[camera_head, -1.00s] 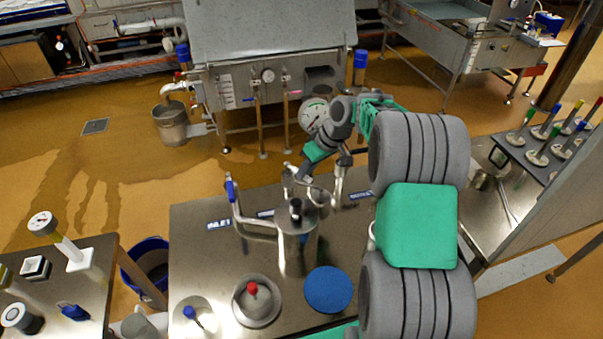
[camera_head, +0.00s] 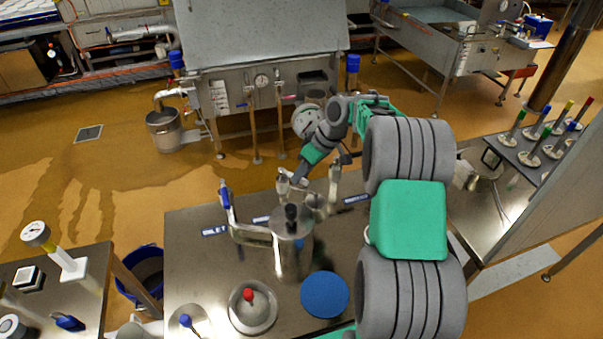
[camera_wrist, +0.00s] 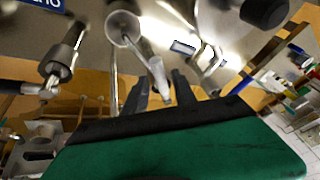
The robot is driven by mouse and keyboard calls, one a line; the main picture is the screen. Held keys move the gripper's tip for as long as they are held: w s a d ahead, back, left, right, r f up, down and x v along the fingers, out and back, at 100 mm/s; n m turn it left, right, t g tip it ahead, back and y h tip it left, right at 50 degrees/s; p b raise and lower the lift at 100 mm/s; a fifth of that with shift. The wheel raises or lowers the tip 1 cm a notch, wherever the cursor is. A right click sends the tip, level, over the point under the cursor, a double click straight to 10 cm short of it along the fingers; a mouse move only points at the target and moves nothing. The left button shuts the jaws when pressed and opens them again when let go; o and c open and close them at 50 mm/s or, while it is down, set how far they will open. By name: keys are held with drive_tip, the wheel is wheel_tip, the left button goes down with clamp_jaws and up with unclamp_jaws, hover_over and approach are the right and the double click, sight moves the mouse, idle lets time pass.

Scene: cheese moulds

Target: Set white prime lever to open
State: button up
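In the wrist view, the white lever (camera_wrist: 157,75) stands between the two dark fingers of my gripper (camera_wrist: 161,84). The fingers are spread, with a gap visible beside the lever; I cannot tell whether either finger touches it. A round pipe mouth (camera_wrist: 122,29) lies just beyond the lever. In the head view, my gripper (camera_head: 297,178) reaches down to the pipework behind the steel pump body (camera_head: 291,245). The lever is too small and too covered there to make out its setting. A blue-handled lever (camera_head: 225,196) stands upright on the left pipe.
The steel table (camera_head: 195,265) also holds a steel dome with a red knob (camera_head: 250,297), a blue disc (camera_head: 325,295) and a blue-knobbed part (camera_head: 186,321). A side table (camera_head: 95,285) stands left, with a blue bucket (camera_head: 147,270) between. Open floor lies behind.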

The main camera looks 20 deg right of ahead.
drive_tip(key=shift+o, duration=0.4)
drive_tip(key=v, duration=0.7)
drive_tip(key=shift+r+b, duration=0.3)
drive_tip(key=shift+r, duration=0.05)
